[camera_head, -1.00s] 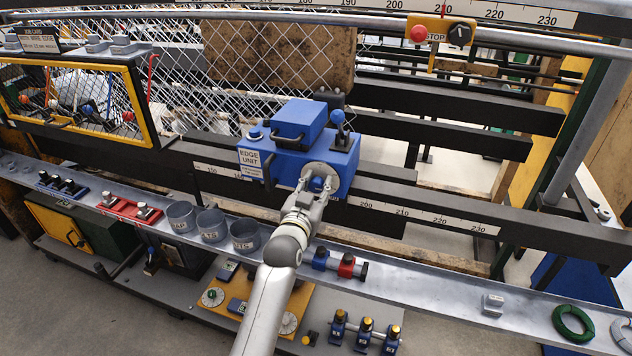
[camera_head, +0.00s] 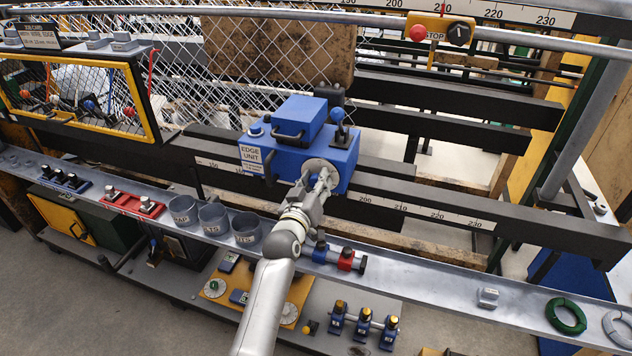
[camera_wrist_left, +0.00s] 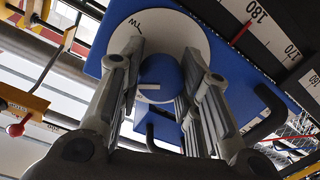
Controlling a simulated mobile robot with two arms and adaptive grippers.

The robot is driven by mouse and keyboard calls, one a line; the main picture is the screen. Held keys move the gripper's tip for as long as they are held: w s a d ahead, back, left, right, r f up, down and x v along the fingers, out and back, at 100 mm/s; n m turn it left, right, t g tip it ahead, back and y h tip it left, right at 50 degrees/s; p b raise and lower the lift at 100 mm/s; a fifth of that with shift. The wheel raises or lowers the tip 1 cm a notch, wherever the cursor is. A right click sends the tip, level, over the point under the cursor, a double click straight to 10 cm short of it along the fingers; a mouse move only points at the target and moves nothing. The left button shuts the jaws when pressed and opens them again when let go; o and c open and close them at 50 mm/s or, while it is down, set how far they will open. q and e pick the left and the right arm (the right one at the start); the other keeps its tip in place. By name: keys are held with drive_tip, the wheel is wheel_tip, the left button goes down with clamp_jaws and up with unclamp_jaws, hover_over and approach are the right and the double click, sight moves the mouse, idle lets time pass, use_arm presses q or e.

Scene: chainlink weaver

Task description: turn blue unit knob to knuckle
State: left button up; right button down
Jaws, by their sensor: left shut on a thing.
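The blue edge unit (camera_head: 300,160) sits on the dark rail, with a pale round dial plate (camera_head: 312,166) on its front. In the left wrist view the round blue knob (camera_wrist_left: 160,76) sits on the pale dial plate (camera_wrist_left: 188,32). A short white mark on the knob lies roughly level in that view. Letters that look like "TW" show at the plate's upper left edge. My left gripper (camera_head: 321,180) is shut on the knob, one finger on each side; it also shows in the left wrist view (camera_wrist_left: 158,80). My right gripper is out of view.
A blue-knobbed lever (camera_head: 338,125) and a black handle (camera_head: 287,134) stand out from the unit. Below run a grey shelf with cups (camera_head: 214,221) and a blue and red piece (camera_head: 338,258). A numbered scale (camera_head: 440,214) lies to the right; wire mesh hangs behind.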

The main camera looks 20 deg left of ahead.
use_arm(q)
drive_tip(key=o, duration=1.1)
drive_tip(key=shift+c, duration=0.2)
drive_tip(key=s, duration=1.2)
drive_tip(key=shift+r, duration=0.25)
drive_tip(key=shift+f, duration=0.1)
